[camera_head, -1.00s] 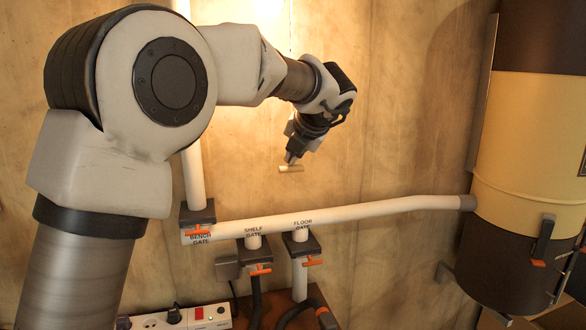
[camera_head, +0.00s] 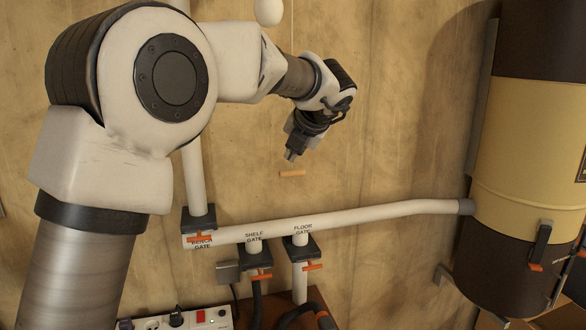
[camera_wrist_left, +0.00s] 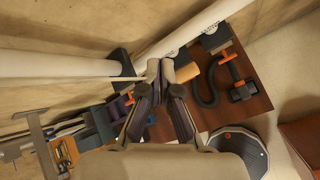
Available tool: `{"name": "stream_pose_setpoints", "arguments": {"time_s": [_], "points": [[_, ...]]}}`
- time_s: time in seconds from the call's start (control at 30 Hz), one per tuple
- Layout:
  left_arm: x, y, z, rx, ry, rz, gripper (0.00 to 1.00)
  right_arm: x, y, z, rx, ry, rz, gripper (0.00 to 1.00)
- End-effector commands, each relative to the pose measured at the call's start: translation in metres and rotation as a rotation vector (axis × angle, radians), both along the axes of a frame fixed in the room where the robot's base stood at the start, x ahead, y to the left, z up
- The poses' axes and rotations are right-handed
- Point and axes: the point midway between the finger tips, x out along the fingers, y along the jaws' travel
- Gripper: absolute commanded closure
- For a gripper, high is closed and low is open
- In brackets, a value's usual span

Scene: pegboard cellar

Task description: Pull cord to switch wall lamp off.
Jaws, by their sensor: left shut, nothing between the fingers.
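The wall lamp (camera_head: 268,12) is a round white globe at the top edge of the head view, and it is dark. The cord's small wooden handle (camera_head: 291,173) hangs level in front of the wall. My left gripper (camera_head: 290,157) is shut and empty just above the handle; most of the cord is hidden by my arm. In the left wrist view my shut fingertips (camera_wrist_left: 166,71) are next to the tan handle (camera_wrist_left: 187,73); I cannot tell whether they touch it. My right gripper is not in view.
A white pipe (camera_head: 370,211) with orange-handled gates (camera_head: 259,274) runs along the wall below the handle. A yellow and brown drum (camera_head: 525,150) stands at the right. A power strip (camera_head: 180,319) lies at the bottom. The wall right of my gripper is clear.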

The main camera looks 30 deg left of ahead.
Motion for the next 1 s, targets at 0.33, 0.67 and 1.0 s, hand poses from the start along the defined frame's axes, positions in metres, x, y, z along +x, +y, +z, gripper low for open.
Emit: {"name": "stream_pose_setpoints", "arguments": {"time_s": [0.33,0.67,1.0], "points": [[0.0,0.0,0.009,0.0,0.0,0.0,1.0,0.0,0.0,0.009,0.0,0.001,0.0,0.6],[0.0,0.0,0.05,0.0,0.0,0.0,1.0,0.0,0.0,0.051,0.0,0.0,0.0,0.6],[0.0,0.0,0.059,0.0,0.0,0.0,1.0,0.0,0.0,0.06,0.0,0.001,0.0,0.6]]}}
